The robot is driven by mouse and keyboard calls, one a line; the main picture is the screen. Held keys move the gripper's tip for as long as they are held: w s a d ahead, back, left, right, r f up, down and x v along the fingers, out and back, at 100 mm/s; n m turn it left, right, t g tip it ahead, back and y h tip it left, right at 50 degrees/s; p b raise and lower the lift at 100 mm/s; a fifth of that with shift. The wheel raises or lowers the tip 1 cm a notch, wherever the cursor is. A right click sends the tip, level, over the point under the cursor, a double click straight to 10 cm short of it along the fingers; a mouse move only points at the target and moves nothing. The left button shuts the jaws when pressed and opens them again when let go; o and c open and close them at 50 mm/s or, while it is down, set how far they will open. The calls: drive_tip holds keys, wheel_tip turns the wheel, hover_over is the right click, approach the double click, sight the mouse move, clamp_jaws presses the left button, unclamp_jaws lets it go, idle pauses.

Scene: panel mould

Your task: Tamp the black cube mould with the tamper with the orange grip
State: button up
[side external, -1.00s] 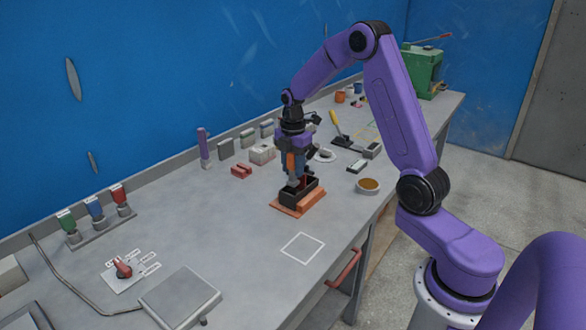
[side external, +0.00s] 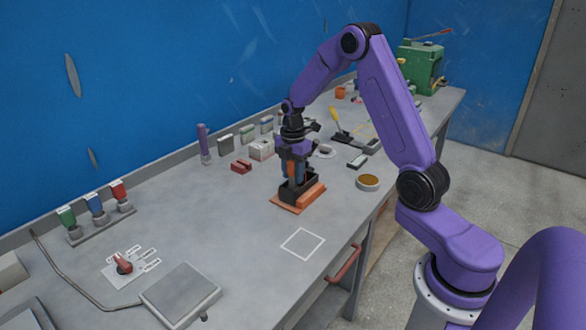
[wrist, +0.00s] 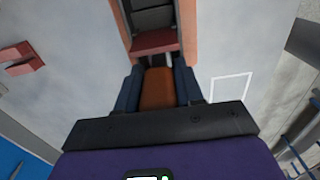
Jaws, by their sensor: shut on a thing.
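My gripper (side external: 292,172) is shut on the tamper's orange grip (side external: 291,167), which points down over the black cube mould (side external: 311,187). In the wrist view the orange grip (wrist: 158,88) sits between the two blue fingers. The mould stands on an orange-brown base on the bench. The tamper's lower end is down inside the near-left part of the mould, and its foot is hidden by the mould wall. The wrist view shows the dark mould (wrist: 153,17) ahead of the grip, with a reddish crosspiece (wrist: 155,42) in it.
A round bowl with brown contents (side external: 368,182) stands right of the mould. A red block (side external: 241,167) and a grey-white block (side external: 261,149) lie behind it. A scale (side external: 180,295) is at the front left. The bench around the white square outline (side external: 302,243) is clear.

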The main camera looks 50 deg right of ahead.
idle(0.3)
drive_tip(key=shift+r, duration=1.8)
drive_tip(key=shift+r, duration=3.5)
